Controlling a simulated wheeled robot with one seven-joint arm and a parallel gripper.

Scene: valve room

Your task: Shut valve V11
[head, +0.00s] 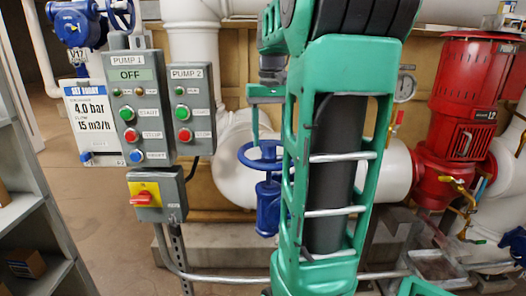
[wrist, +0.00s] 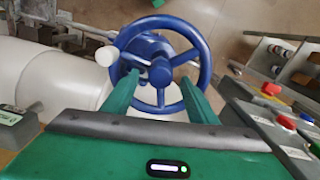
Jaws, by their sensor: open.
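A blue handwheel valve (head: 262,157) stands in front of the large white pipe, left of my green arm in the head view. I cannot read a V11 tag on it. In the wrist view the blue handwheel (wrist: 203,62) fills the upper middle, with its spokes and hub showing. My gripper (wrist: 158,80) is open, its two green fingers pointing at the wheel, one on each side of the hub. I cannot tell whether they touch it. In the head view my gripper (head: 266,138) is just above the wheel, partly hidden by my arm.
Pump 1 panel (head: 138,105), reading OFF, and Pump 2 panel (head: 193,112) stand left of the wheel, above a red-and-yellow switch (head: 146,195). Another blue valve (head: 78,25), tagged V17, is upper left. A red pump (head: 468,105) stands right. Grey shelving (head: 30,170) borders the left.

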